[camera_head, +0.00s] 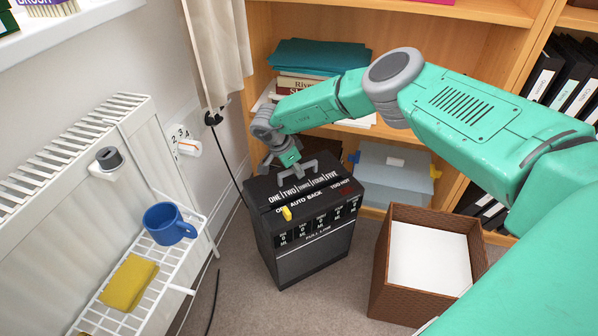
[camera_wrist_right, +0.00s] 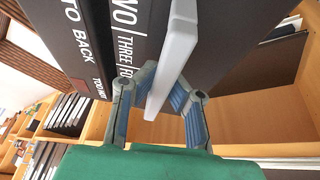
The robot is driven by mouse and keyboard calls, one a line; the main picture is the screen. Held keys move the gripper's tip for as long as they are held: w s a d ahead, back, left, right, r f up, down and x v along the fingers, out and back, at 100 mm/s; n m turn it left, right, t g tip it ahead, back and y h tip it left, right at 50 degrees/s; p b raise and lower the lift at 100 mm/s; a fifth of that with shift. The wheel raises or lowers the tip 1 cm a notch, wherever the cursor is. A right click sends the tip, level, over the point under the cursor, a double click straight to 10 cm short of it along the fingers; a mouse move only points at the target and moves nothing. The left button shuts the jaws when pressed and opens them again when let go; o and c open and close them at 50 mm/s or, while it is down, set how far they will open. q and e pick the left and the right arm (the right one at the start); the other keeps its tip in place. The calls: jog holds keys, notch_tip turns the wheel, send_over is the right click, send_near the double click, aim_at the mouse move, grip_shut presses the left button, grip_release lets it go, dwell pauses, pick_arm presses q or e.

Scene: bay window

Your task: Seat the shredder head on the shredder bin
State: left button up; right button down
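The shredder head (camera_head: 290,199) is a black block with white lettering, a yellow tab and a grey handle on top. It sits on or just over the dark shredder bin (camera_head: 312,262) on the floor; I cannot tell whether it is fully seated. My right gripper (camera_head: 291,171) reaches down to the head's top. In the right wrist view the gripper (camera_wrist_right: 162,85) has its fingers on both sides of the grey handle (camera_wrist_right: 175,50) and looks shut on it. The head's lettered top (camera_wrist_right: 112,35) fills the upper part there. My left gripper is not in view.
A brown woven box (camera_head: 404,296) with white inside stands right of the bin. Behind are wooden shelves with a blue-grey case (camera_head: 393,172). At left, a radiator rack (camera_head: 188,248) holds a blue mug (camera_head: 168,224) and yellow sponge (camera_head: 128,282). A black cable (camera_head: 228,160) hangs nearby.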

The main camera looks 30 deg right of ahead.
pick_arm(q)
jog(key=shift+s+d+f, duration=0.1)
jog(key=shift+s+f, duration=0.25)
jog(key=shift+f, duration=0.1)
pick_arm(e)
jog(key=shift+w, duration=0.15)
jog(key=c, duration=1.6)
grip_release()
jog(key=shift+c, duration=0.2)
jog(key=shift+s+f, duration=0.25)
jog(key=shift+p+v, duration=0.55)
jog(key=shift+v, duration=0.5)
jog(key=shift+p+v, duration=0.5)
jog(key=shift+v, duration=0.3)
jog(key=shift+w+a+r+p, duration=0.1)
jog(key=shift+r+p, duration=0.15)
jog(key=shift+r, duration=0.1)
jog(key=shift+w+a+r+p, duration=0.1)
jog(key=shift+a+r+p, duration=0.05)
jog(key=shift+r+p, duration=0.15)
jog(key=shift+p+v, duration=0.6)
jog(key=shift+v, duration=0.55)
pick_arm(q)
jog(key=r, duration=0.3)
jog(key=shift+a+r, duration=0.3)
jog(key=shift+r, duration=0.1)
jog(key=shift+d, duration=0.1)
